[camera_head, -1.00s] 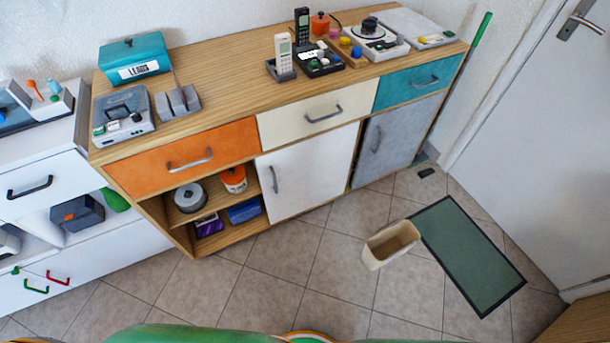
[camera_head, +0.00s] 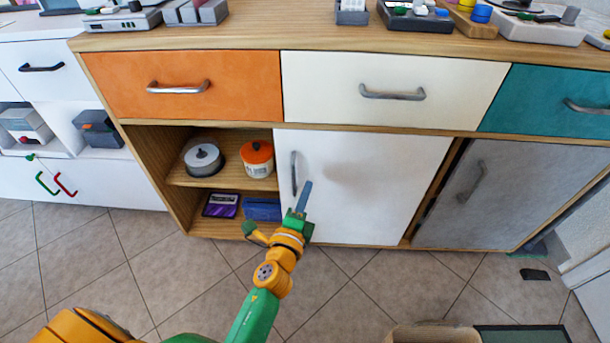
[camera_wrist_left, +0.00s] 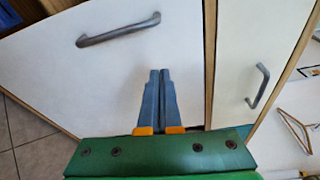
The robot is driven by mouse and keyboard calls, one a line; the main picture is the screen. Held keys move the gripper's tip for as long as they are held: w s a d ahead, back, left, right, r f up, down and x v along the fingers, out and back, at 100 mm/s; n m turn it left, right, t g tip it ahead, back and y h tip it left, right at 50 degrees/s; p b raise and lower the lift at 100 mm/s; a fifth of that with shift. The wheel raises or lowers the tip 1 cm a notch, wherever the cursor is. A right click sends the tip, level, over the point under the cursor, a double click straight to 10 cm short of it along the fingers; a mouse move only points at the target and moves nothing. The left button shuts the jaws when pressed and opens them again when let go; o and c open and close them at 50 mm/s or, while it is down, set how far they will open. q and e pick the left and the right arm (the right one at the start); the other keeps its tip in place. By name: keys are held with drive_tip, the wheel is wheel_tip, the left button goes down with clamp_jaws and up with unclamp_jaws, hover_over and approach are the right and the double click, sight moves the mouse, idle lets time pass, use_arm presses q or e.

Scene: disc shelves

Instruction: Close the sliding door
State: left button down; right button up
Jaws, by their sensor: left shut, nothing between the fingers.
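The white sliding door (camera_head: 365,185) covers the middle of the wooden cabinet, below the cream drawer. The left compartment beside it stands open. Its upright metal handle (camera_head: 294,173) is near the door's left edge; the handle also shows in the left wrist view (camera_wrist_left: 118,30). My left gripper (camera_head: 307,187) is shut and empty, in front of the door just right of and below the handle. In the left wrist view its closed fingers (camera_wrist_left: 160,74) point along the white door (camera_wrist_left: 60,75). Whether they touch it I cannot tell. My right gripper is out of view.
The open compartment's shelf (camera_head: 225,183) holds a disc spindle (camera_head: 203,160) and an orange-lidded tub (camera_head: 257,159). A grey door (camera_head: 490,195) is at right. A beige bin (camera_head: 432,334) stands on the floor at the front. Tiled floor before the cabinet is mostly clear.

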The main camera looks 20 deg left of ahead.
sight(304, 155)
use_arm(q)
drive_tip(key=w, duration=0.2)
drive_tip(key=w+b, duration=0.1)
drive_tip(key=w, duration=0.4)
drive_tip(key=shift+w+a+f+b, duration=0.3)
drive_tip(key=shift+a+b, duration=0.05)
drive_tip(key=shift+a, duration=0.05)
drive_tip(key=a, duration=0.1)
drive_tip(key=a+p, duration=0.1)
drive_tip(key=a+r+p, duration=0.1)
drive_tip(key=shift+s, duration=0.4)
drive_tip(key=shift+s+a, duration=0.1)
drive_tip(key=shift+a, duration=0.1)
drive_tip(key=shift+a+f, duration=0.1)
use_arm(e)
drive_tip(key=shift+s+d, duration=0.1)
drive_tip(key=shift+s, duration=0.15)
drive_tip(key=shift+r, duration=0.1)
